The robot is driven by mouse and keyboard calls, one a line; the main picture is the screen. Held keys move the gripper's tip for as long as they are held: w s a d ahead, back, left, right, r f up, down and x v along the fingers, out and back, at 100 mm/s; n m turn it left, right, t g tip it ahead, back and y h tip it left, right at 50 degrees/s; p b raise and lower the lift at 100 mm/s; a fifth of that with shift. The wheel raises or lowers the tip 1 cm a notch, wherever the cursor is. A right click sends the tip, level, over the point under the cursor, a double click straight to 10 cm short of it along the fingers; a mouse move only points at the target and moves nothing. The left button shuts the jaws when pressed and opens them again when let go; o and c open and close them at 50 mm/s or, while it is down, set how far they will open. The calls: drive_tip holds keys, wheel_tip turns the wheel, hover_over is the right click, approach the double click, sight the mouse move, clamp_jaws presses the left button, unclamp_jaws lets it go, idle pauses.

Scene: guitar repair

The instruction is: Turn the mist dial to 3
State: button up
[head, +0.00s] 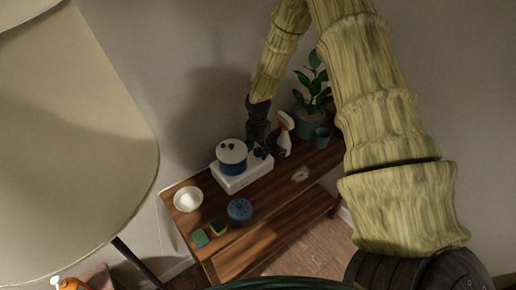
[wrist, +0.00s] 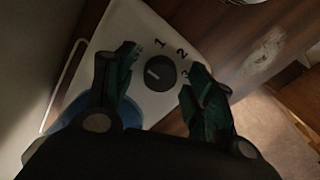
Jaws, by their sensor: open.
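The mist dial (wrist: 161,73) is a dark round knob with a pale mark, on the white base (wrist: 130,20) of a device. The numbers 1, 2 and 3 curve along the dial's upper right side in the wrist view; the pale mark lies on the knob's left part, away from the 3. My gripper (wrist: 157,70) is open, with one finger on each side of the dial; I cannot tell whether they touch it. In the head view the white base (head: 232,184) carries a blue tank with a white lid (head: 232,152), and my gripper (head: 262,152) is at its right end.
A spray bottle (head: 284,135), a potted plant (head: 309,120) and a small teal cup (head: 321,138) stand behind on the wooden table (head: 285,205). A white bowl (head: 188,199), a blue round item (head: 239,210) and sponges (head: 201,239) lie in front. A lampshade (head: 70,130) fills the left.

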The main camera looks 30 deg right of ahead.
drive_tip(key=c, duration=1)
